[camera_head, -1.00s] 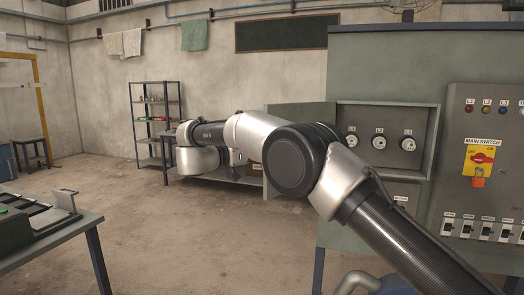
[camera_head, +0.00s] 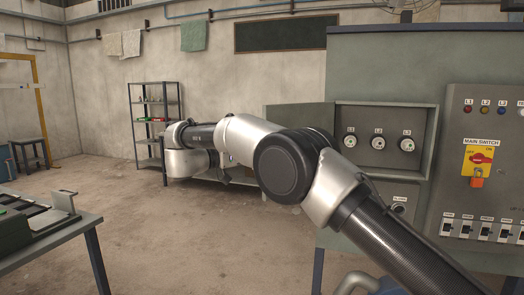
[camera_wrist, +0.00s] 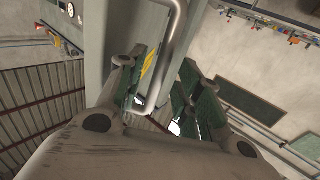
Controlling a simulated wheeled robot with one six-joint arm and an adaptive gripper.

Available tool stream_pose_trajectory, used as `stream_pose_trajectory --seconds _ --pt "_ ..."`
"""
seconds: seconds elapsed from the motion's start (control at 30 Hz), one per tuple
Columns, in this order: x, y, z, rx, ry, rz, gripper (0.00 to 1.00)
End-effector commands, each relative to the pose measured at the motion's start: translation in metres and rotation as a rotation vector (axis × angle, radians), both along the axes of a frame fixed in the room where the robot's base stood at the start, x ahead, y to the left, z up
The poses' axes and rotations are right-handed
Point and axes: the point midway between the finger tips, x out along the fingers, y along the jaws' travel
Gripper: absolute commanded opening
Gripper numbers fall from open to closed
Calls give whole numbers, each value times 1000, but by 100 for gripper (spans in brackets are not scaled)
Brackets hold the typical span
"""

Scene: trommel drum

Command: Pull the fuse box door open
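The fuse box (camera_head: 436,140) is a grey-green recess with several round fuses inside, labelled L1, L2 and L3. Its door (camera_head: 298,115) stands swung out to the left, and the fuses show. My arm covers the lower part of the door in the head view. In the wrist view, my gripper (camera_wrist: 160,80) has its two green-padded fingers apart. A pale metal bar handle (camera_wrist: 172,50) runs between the fingers, and I see a gap on the right finger's side. Whether the left finger touches the bar I cannot tell. In the head view my fingers are hidden.
A panel with a yellow main switch (camera_head: 477,160) and a row of breakers stands at the right. A table (camera_head: 60,240) is at the lower left and a shelf (camera_head: 150,120) stands at the back wall. The floor between them is clear.

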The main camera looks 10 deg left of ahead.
Motion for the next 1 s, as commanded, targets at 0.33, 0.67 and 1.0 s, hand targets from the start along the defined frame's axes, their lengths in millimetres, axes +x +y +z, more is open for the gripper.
stream_pose_trajectory --seconds 0.33,0.67,1.0 --pt "-50 54 -1 0 0 1 35" --pt "-62 65 0 -1 -1 -1 35" --pt "-62 65 0 0 0 0 35"
